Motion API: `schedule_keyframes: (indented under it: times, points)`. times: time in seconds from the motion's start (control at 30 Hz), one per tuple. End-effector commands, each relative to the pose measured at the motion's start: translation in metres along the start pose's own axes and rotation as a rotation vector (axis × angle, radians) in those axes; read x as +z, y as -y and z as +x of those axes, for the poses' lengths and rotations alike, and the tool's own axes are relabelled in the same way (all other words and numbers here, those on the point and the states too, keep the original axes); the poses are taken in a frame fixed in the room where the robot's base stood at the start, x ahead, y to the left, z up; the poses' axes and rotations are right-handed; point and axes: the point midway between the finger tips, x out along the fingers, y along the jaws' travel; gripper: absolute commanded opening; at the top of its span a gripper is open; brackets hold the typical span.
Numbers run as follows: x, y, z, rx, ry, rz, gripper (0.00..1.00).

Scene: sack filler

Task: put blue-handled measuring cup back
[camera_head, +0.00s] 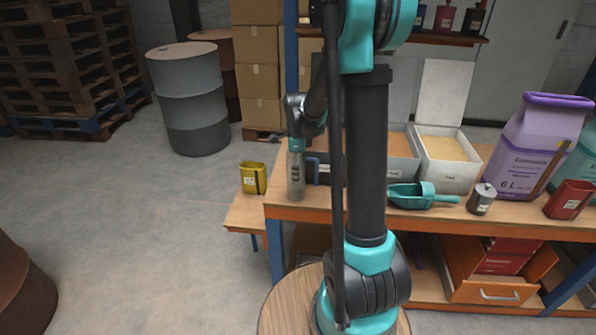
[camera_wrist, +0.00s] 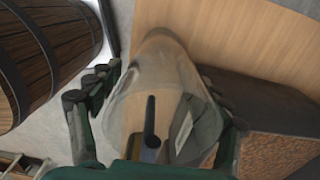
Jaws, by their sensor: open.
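The measuring cup (camera_head: 296,178) is a clear, tall vessel standing upright at the left end of the wooden bench. A dark blue piece beside it on the right looks like its handle. My gripper (camera_head: 296,146) is at the top of the cup, pointing down. In the wrist view the clear cup (camera_wrist: 152,88) lies between the spread fingers of my gripper (camera_wrist: 160,78). The fingers are open on either side of it, and I cannot tell whether they touch it. A dark bar shows through or in front of the clear wall.
Bins of brown grain (camera_head: 447,178) stand right of the cup, partly behind my arm. A teal scoop (camera_head: 420,197), grey tin (camera_head: 481,199), red container (camera_head: 568,200) and purple bag (camera_head: 535,145) are farther right. A yellow container (camera_head: 253,178) sits on a lower ledge left.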

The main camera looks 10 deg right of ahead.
Motion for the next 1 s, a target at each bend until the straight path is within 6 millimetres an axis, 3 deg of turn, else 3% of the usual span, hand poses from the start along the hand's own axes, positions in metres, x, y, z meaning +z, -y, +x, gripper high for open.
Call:
schedule_keyframes:
  times: [0.27, 0.8, 1.0]
  points:
    - [0.000, 0.000, -0.007, 0.000, 0.000, 0.000, 0.77]
    - [0.000, 0.000, -0.102, 0.000, 0.000, 0.000, 0.77]
    - [0.000, 0.000, -0.120, 0.000, 0.000, 0.000, 0.77]
